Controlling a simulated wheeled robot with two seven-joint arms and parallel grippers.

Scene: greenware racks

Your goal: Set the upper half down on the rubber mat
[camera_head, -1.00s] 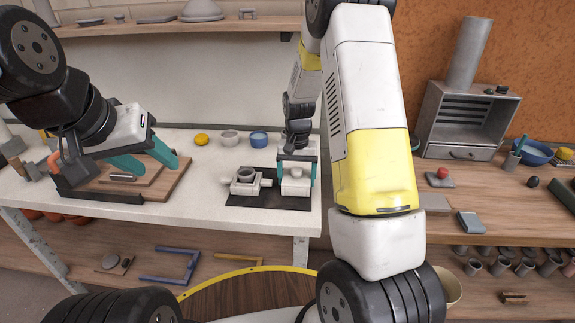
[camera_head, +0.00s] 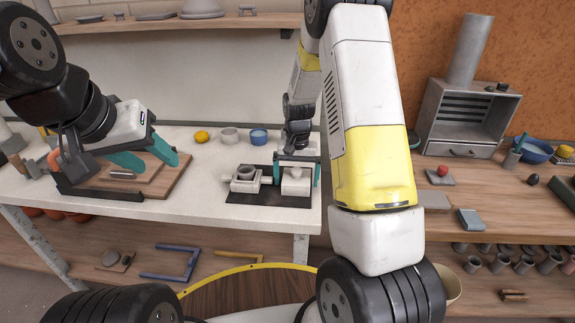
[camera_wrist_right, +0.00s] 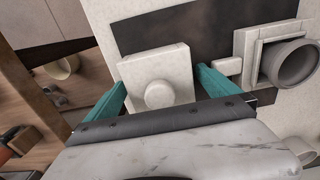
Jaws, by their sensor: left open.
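The upper half (camera_head: 296,185), a pale plaster block with a round knob, sits on the dark rubber mat (camera_head: 262,199); it also shows in the right wrist view (camera_wrist_right: 160,65). My right gripper (camera_head: 297,178) is around it from above, with one teal finger at each side. The fingers stand slightly apart from the block in the right wrist view (camera_wrist_right: 161,85). The other mould half (camera_head: 238,187), with a grey cup (camera_head: 246,174) in it, stands to the left on the mat. My left gripper (camera_head: 152,158) is open and empty above a wooden board at the left.
A yellow thing (camera_head: 202,137), a pale bowl (camera_head: 230,135) and a blue bowl (camera_head: 259,137) stand behind the mat. The wooden board (camera_head: 170,180) lies at the left. The white table (camera_head: 210,200) is clear between board and mat.

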